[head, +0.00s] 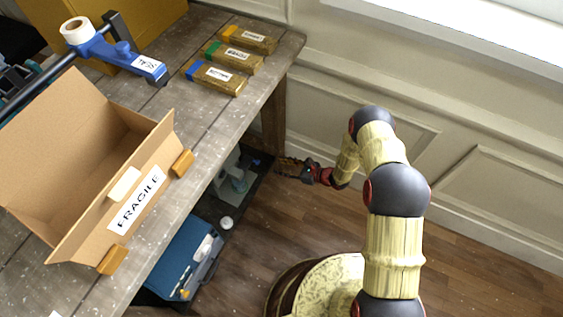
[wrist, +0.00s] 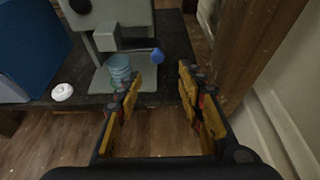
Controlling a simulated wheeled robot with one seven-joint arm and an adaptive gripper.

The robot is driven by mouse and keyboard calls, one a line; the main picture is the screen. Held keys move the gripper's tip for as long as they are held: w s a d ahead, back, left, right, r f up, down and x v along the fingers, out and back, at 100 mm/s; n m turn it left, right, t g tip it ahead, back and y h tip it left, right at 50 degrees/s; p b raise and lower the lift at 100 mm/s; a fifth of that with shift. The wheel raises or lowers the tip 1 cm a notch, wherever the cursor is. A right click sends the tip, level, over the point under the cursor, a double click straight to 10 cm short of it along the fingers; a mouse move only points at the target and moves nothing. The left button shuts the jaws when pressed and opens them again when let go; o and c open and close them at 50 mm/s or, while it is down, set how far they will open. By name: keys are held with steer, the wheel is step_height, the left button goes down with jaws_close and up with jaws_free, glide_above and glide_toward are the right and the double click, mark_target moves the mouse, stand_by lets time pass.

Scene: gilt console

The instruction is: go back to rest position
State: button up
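My gripper (head: 292,167) is out beside the table's right end, below the level of the tabletop and over the floor. In the wrist view my gripper (wrist: 158,105) shows its two yellow-and-black fingers spread apart with nothing between them. My arm (head: 395,190) reaches from the lower right up and then left toward the table leg. The fingers point toward a low dark shelf (wrist: 180,60) under the table. Whether any finger touches the table leg cannot be told from the head view.
The wooden table (head: 205,125) bears an open cardboard box (head: 85,160), a blue tape dispenser (head: 110,50) and three labelled brown blocks (head: 232,57). A blue case (head: 180,262) and a grey machine (wrist: 125,40) sit below. A panelled wall (head: 480,190) stands behind; floor (head: 490,285) is clear at right.

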steer(key=s+a+n+g, duration=0.1)
steer(key=s+n+g, duration=0.3)
steer(key=s, duration=0.7)
steer(key=s+d+r+n+g+h, duration=0.1)
steer(key=s+r+n+g, duration=0.35)
steer(key=r, duration=0.25)
steer(key=s+d+r+n+t+h+p, duration=0.2)
steer(key=d+r, duration=0.5)
steer(key=r, duration=1.2)
steer(key=s+d+r+n+t+h+p, duration=0.2)
steer(key=s+d+r+n+h, duration=0.3)
steer(key=r, duration=1.5)
steer(key=s+d+r+n+t+h+p, duration=0.3)
steer(key=s+d+r+n, duration=0.4)
steer(key=r, duration=1.2)
steer(key=d+t+h, duration=0.1)
steer(key=d, duration=0.2)
steer(key=shift+d+r+t+h, duration=0.3)
steer(key=shift+d+t, duration=0.05)
steer(key=shift+d, duration=0.05)
